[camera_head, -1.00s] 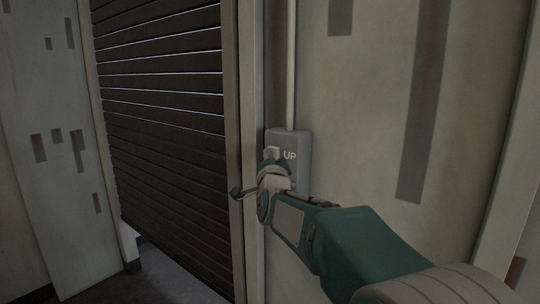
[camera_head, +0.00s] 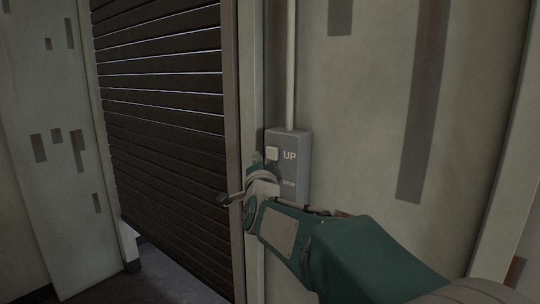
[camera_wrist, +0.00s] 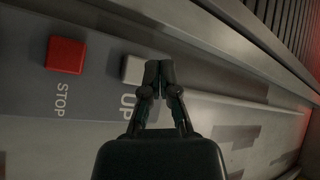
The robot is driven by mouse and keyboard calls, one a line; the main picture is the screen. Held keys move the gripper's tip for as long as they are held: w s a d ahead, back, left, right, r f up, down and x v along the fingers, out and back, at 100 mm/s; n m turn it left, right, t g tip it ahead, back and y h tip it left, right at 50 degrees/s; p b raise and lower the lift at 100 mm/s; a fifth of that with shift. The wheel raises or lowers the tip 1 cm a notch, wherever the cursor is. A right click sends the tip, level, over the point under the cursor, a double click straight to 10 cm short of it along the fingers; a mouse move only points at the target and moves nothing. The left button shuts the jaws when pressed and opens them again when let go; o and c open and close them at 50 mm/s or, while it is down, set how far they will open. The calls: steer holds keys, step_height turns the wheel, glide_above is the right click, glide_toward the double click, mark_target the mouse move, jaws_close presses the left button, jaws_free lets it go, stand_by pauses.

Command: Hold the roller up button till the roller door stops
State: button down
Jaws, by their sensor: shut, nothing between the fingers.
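The grey control box (camera_head: 302,150) is on the wall to the right of the roller door. Its pale square roller up button (camera_head: 272,153), marked UP, shows clear in the head view. In the wrist view the same button (camera_wrist: 132,69) is partly behind my fingertips. My gripper (camera_wrist: 160,68) is shut and empty, its tips at the button's edge; I cannot tell whether they touch it. In the head view the gripper is beside and below the button.
A red STOP button (camera_wrist: 66,55) is beside the UP button on the same box. A pale conduit (camera_head: 291,65) runs up from the box. The door frame (camera_head: 233,120) stands close on the left. Bare wall lies to the right.

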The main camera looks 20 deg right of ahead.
steer(key=shift+s+a, duration=0.9)
steer(key=shift+a, duration=0.25)
steer(key=s+f+n+g+y, duration=0.1)
steer(key=s+f+n+g, duration=0.3)
steer(key=s+f, duration=0.3)
steer(key=s+d+f+n+g+y, duration=0.1)
steer(key=s+f+n+g, duration=0.4)
steer(key=s, duration=1.1)
steer(key=s+f+n+g+y, duration=0.1)
steer(key=s+f+n+g, duration=0.3)
steer(key=s+f, duration=0.6)
steer(key=shift+s+d+n+g+y, duration=0.2)
steer(key=shift+s+n+g+y, duration=0.1)
steer(key=shift+s+g, duration=0.55)
steer(key=shift+d, duration=0.1)
